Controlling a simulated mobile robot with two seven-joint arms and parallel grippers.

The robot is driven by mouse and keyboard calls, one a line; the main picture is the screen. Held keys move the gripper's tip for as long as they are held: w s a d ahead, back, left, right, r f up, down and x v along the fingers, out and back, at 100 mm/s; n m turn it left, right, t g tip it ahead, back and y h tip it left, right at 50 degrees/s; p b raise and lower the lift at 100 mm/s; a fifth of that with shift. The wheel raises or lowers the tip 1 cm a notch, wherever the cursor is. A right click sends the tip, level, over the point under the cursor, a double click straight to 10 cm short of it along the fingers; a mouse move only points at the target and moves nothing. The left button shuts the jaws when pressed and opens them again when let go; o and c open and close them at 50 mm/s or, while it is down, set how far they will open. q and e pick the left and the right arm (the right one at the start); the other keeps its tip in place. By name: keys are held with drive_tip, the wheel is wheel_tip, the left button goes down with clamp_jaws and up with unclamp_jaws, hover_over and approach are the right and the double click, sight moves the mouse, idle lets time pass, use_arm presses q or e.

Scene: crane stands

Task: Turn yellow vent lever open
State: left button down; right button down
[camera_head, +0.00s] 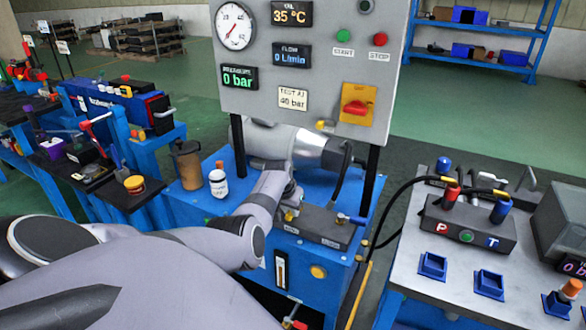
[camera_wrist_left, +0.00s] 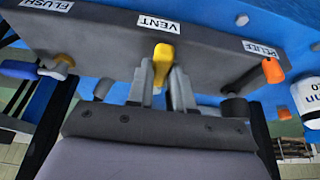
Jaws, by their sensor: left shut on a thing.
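The yellow vent lever (camera_wrist_left: 162,58) is on a dark valve block (camera_wrist_left: 105,35), below the VENT label in the left wrist view. My left gripper (camera_wrist_left: 164,82) is shut on this lever, with one finger on each side. In the head view my left gripper (camera_head: 290,203) reaches down to the valve block (camera_head: 325,228), and the yellow lever (camera_head: 289,216) shows only as a small patch. The lever's exact turn angle is hard to tell. My right gripper is not in view.
An orange lever (camera_wrist_left: 272,69) by the RELIEF label and a blue lever (camera_wrist_left: 19,69) by FLUSH flank the vent lever. A gauge panel (camera_head: 262,92) stands behind the block. A white bottle (camera_head: 218,184) and a brown jug (camera_head: 187,166) stand left of the arm.

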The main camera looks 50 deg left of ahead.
use_arm(q)
drive_tip(key=shift+s+a+m, duration=0.1)
drive_tip(key=shift+a+m, duration=0.05)
drive_tip(key=shift+m, duration=0.15)
drive_tip(key=c, duration=1)
unclamp_jaws()
drive_tip(key=shift+p+v, duration=1.35)
drive_tip(key=shift+v, duration=1)
drive_tip(key=shift+p+v, duration=0.3)
drive_tip(key=shift+v, duration=0.9)
drive_tip(key=shift+s+f, duration=0.1)
